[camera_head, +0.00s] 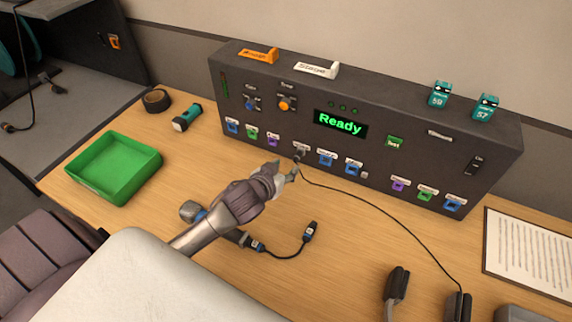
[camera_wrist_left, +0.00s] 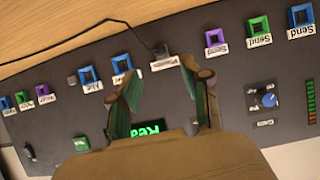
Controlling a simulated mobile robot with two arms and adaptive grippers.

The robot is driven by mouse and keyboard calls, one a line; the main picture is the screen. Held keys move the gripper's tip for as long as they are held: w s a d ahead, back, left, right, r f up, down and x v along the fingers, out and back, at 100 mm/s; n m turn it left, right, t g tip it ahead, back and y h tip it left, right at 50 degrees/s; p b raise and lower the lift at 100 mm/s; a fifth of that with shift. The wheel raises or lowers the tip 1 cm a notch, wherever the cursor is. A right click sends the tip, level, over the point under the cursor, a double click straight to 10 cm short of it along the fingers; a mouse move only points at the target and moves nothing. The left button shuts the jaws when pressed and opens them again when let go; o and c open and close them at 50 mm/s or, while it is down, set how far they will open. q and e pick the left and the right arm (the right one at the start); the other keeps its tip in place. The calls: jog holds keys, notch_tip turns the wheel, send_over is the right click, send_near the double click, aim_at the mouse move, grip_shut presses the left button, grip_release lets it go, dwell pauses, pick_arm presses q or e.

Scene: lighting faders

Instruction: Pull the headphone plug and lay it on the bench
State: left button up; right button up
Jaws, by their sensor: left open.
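The headphone plug (camera_head: 297,159) sits in the front of the dark panel (camera_head: 375,175), under the Ready display. In the left wrist view the plug (camera_wrist_left: 161,49) stands at a labelled socket, with its thin black cable leading off to the left. My left gripper (camera_head: 288,173) is open, close in front of the plug. In the left wrist view its two green-padded fingers (camera_wrist_left: 158,72) are spread, with the plug just beyond their tips, and nothing is between them. The cable runs right across the wooden bench (camera_head: 345,245) to the headphones (camera_head: 458,305). My right gripper is out of view.
A green tray (camera_head: 112,188), a teal flashlight (camera_head: 187,117) and a tape roll (camera_head: 157,99) lie on the left. A short cable (camera_head: 290,256) lies below my arm. Coloured sockets flank the plug. A paper sheet (camera_head: 528,252) lies right. Bare bench lies between panel and headphones.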

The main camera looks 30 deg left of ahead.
aim_at(295, 160)
pick_arm(q)
jog(key=b+x, duration=0.3)
jog(key=shift+f, duration=0.25)
jog(key=x, duration=0.3)
jog(key=shift+w+b, duration=0.3)
jog(key=shift+w+f, duration=0.1)
jog(key=shift+w, duration=0.3)
jog(key=shift+w+f, duration=0.1)
jog(key=shift+w, duration=0.05)
jog(key=shift+a, duration=0.1)
jog(key=shift+c, duration=1)
grip_shut()
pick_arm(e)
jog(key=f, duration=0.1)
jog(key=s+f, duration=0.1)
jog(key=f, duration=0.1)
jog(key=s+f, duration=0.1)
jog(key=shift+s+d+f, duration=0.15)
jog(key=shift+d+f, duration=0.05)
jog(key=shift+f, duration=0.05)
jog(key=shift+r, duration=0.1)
